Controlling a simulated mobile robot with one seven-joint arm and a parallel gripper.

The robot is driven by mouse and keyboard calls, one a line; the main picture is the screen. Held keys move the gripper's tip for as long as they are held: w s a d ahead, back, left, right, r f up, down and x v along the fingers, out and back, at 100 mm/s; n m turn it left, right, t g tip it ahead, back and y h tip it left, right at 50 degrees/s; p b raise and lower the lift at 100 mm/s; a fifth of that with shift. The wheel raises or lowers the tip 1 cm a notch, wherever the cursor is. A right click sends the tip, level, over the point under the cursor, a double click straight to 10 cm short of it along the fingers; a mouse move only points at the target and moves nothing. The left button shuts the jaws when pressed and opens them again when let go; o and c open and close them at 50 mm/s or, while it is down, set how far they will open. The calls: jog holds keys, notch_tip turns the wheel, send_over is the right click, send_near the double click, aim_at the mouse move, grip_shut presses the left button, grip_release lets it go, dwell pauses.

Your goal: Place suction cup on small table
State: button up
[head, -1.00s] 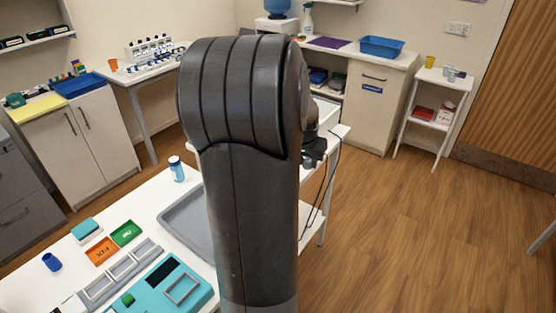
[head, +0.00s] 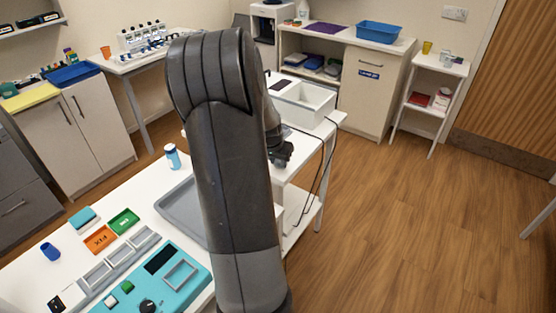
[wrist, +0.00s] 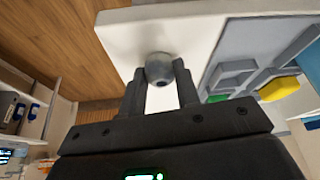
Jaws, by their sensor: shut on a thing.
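My gripper (wrist: 159,88) is shut on a grey rounded piece, likely the suction cup (wrist: 159,66), held between its fingertips in the wrist view. Behind the piece in that view is a white tabletop (wrist: 125,35); I cannot tell how far it is from the surface. In the head view my arm hides most of my gripper and the held piece. A small white table (head: 446,67) stands at the far right with a yellow cup on it. Another white table (head: 326,130) stands behind my arm with a white bin on it. I cannot tell which is the small table meant.
The near worktable (head: 120,211) holds a teal device (head: 200,270), a grey tray (head: 178,205), small bins and a blue-white bottle (head: 172,157). In the wrist view a grey divided tray (wrist: 260,45) has green and yellow pieces. Open wooden floor (head: 400,220) lies at right. Cables hang beside the middle table.

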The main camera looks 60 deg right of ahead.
jog(key=shift+f, duration=0.1)
jog(key=o, duration=0.9)
jog(key=shift+o, duration=0.2)
jog(key=v, duration=1.2)
